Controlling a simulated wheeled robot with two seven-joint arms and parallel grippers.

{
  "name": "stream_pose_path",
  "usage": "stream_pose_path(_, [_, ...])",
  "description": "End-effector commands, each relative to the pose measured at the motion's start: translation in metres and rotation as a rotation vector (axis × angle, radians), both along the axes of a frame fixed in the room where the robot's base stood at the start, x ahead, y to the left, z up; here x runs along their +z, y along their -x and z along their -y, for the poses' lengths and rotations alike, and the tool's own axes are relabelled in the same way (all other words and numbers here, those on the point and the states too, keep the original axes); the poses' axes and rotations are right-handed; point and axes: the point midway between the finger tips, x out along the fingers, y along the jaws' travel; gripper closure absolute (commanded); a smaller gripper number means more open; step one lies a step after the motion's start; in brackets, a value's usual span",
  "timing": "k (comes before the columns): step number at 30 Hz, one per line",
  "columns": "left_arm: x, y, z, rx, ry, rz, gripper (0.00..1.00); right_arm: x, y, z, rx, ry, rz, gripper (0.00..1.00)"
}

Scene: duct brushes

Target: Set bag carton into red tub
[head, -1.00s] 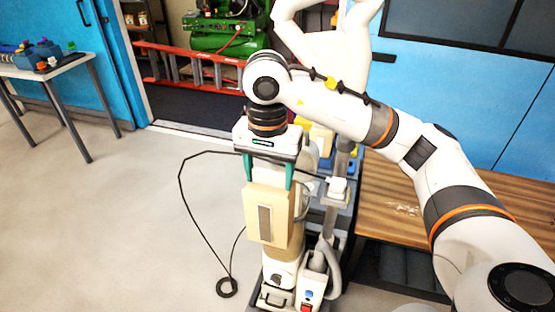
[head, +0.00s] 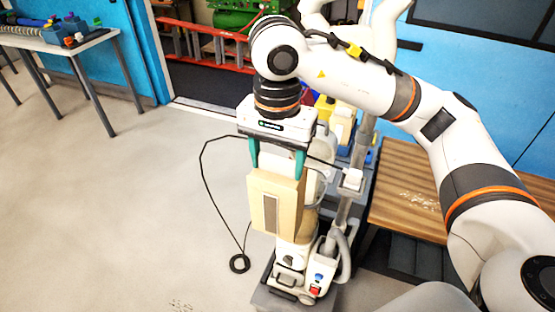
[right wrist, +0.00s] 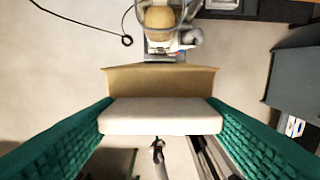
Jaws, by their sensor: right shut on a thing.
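The bag carton, a tan box (head: 274,203) with a grey strip on its face, hangs upright from my right gripper (head: 276,170). The gripper's two green fingers are shut on its upper part. In the right wrist view the carton's pale top (right wrist: 160,117) lies between the green fingers, with a tan side (right wrist: 160,82) beyond it. The red tub is not visible in either view. My left gripper is not in view.
A white-grey machine (head: 296,268) with a black cable (head: 203,180) stands just behind and below the carton. A wooden bench (head: 405,185) is on the right. A white table (head: 65,43) with small items stands far left. The floor at left is clear.

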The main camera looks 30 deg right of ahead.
Motion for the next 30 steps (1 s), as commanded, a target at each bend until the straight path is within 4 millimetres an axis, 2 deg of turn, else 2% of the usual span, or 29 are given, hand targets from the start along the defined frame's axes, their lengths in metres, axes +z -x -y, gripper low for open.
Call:
stream_pose_path(1, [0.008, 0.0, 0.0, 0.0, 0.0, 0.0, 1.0, 0.01, 0.0, 0.0, -0.001, 0.0, 0.001, 0.74])
stream_pose_path(30, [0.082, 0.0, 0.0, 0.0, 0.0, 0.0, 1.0, 0.107, 0.0, 0.0, -0.001, 0.0, 0.001, 0.74])
